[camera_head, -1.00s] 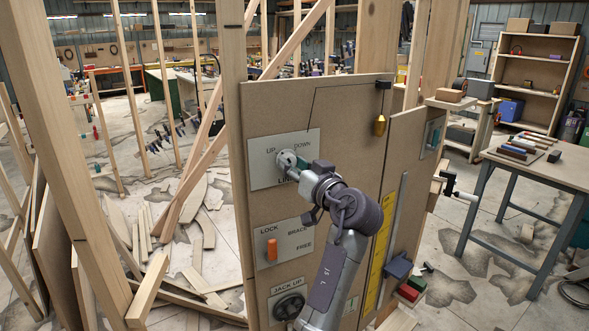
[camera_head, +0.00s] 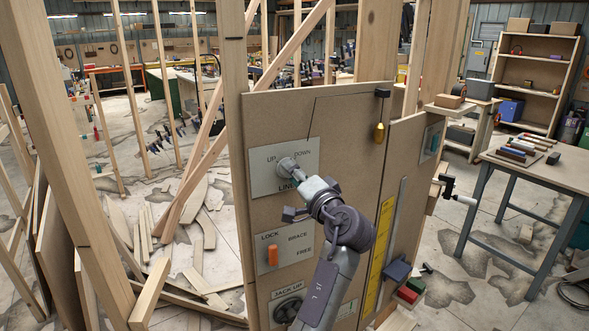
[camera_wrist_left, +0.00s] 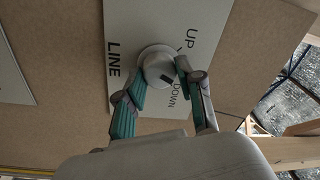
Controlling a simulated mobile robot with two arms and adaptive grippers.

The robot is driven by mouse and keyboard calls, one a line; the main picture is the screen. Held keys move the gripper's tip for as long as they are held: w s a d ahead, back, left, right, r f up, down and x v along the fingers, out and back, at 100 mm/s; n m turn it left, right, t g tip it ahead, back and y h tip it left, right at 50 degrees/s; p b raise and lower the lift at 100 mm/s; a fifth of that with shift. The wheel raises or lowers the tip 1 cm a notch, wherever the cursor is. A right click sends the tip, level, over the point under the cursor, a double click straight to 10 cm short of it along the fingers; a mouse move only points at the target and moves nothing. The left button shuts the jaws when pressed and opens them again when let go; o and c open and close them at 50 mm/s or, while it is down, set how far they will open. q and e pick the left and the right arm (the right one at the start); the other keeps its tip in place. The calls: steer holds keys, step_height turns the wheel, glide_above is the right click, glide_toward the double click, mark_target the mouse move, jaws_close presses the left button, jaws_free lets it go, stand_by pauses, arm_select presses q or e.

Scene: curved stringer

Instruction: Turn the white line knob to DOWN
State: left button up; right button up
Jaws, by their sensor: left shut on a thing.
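The white line knob (camera_head: 288,167) sits on a pale plate (camera_head: 262,172) marked UP, DOWN and LINE, high on the brown panel. In the left wrist view the round knob (camera_wrist_left: 160,65) has a dark mark on its side toward the word DOWN. My left gripper (camera_head: 294,173) is shut on the knob and partly covers it in the head view. In the left wrist view the fingers of my left gripper (camera_wrist_left: 158,80) stand on either side of the knob. My right gripper is not in view.
Below is a LOCK/BRACE/FREE plate with an orange handle (camera_head: 272,255), then a JACK UP plate with a dark knob (camera_head: 289,307). Timber posts (camera_head: 236,110) flank the panel. A workbench (camera_head: 545,172) stands right.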

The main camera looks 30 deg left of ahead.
arm_select(q)
steer(key=m+p, duration=0.3)
steer(key=m, duration=0.2)
steer(key=shift+r, duration=0.15)
steer(key=shift+m, duration=0.3)
stand_by(0.3)
steer(key=o, duration=0.9)
steer(key=shift+o, duration=1.3)
steer(key=shift+f, duration=0.2)
